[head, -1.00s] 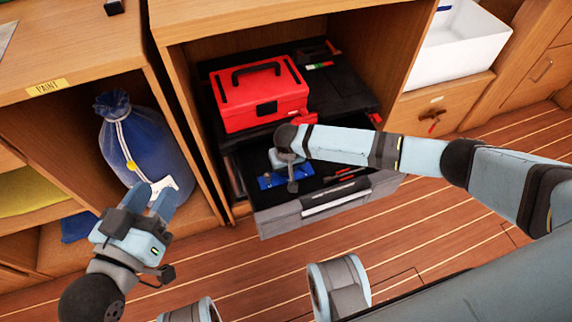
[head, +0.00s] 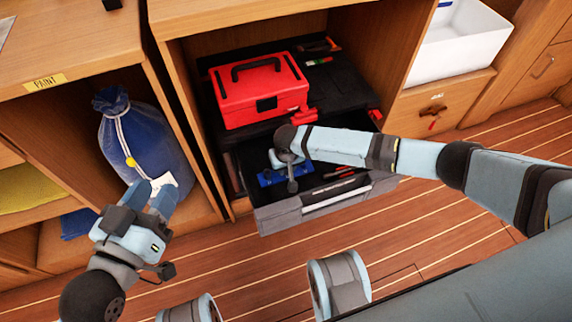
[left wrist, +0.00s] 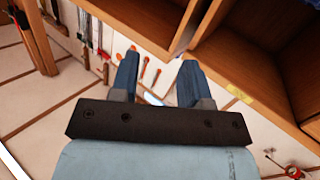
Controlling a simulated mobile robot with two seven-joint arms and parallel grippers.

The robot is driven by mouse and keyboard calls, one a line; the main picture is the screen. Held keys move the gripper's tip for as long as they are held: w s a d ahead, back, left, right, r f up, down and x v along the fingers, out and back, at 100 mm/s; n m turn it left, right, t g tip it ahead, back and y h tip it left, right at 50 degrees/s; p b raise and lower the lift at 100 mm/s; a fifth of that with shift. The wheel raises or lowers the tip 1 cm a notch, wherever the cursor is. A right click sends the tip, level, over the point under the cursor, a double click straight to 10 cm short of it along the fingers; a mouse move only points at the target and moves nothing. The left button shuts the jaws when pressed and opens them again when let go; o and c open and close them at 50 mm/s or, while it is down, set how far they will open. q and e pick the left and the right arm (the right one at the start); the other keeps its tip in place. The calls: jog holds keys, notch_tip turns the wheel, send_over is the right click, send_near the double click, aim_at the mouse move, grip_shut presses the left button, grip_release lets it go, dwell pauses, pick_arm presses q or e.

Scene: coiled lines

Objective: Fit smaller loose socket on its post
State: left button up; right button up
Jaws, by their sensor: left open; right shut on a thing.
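An open drawer (head: 318,208) with a dark interior stands out below the red toolbox. My right gripper (head: 284,172) reaches down into it at the left side, over a blue rail-like piece (head: 262,180). Its fingertips and the thing in its grip are hidden by my own wrist. I cannot make out the smaller socket or its post. My left gripper (head: 156,193) is open and empty in front of the blue bag, away from the drawer; its two fingers also show apart in the left wrist view (left wrist: 158,80).
A red toolbox (head: 262,92) sits on the black surface above the drawer. A blue drawstring bag (head: 145,150) stands in the left compartment. A white bin (head: 455,48) is at the upper right. Red-handled tools lie in the drawer's right part. The wooden floor in front is clear.

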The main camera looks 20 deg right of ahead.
jog(key=o, duration=1.3)
jog(key=shift+r+p, duration=0.35)
jog(key=shift+p, duration=0.05)
notch_tip(320, 180, up, 4)
jog(key=p, duration=0.4)
jog(key=shift+p, duration=0.4)
jog(key=shift+r, duration=0.2)
pick_arm(q)
notch_tip(320, 180, up, 8)
jog(key=s+n+t, duration=0.1)
jog(key=t, duration=0.2)
jog(key=shift+a+n+t, duration=0.2)
jog(key=shift+n+t, duration=0.1)
jog(key=shift+n, duration=0.1)
jog(key=shift+f, duration=0.1)
